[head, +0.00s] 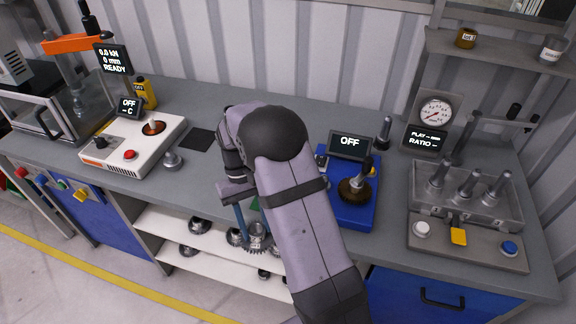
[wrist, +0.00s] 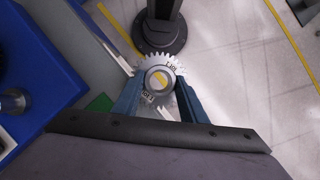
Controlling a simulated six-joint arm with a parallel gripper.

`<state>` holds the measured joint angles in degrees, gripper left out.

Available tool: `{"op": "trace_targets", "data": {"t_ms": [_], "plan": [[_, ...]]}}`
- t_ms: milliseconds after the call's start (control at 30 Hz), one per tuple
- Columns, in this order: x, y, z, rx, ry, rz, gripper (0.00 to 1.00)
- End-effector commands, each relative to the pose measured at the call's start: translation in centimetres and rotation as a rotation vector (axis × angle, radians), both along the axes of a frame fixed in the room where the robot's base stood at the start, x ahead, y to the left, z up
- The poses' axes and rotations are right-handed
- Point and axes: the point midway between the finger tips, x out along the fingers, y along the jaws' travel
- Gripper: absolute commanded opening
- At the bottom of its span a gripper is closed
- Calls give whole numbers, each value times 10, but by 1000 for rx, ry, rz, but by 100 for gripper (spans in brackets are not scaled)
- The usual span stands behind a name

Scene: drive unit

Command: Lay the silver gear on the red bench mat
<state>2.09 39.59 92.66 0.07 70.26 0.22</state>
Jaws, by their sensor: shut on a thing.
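The silver gear (wrist: 148,72) is between the two blue fingers of my gripper (wrist: 160,100) in the wrist view, its toothed rim and pale centre facing the camera. My gripper is shut on it. In the head view my arm hides part of the gripper (head: 248,232), and the gear (head: 258,242) shows at the fingertips, in front of the bench's front edge and over the shelf area. No red bench mat can be made out in either view; my arm covers part of the bench top.
A blue unit with an OFF display (head: 349,143) stands right of my arm. A piece of green (wrist: 98,103) shows near the bench edge. A white heater unit (head: 130,145) and a dark mat (head: 197,139) lie left. Metal parts (head: 200,225) sit on the shelves below.

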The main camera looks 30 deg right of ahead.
Motion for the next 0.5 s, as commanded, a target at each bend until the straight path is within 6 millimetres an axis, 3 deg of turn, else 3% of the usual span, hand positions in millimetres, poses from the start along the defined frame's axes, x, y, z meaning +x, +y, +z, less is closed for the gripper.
{"op": "trace_targets", "data": {"t_ms": [67, 500], "plan": [[5, 11, -4, 0, -3, -11, 19], [63, 0, 1, -8, -19, -469, 19]]}}
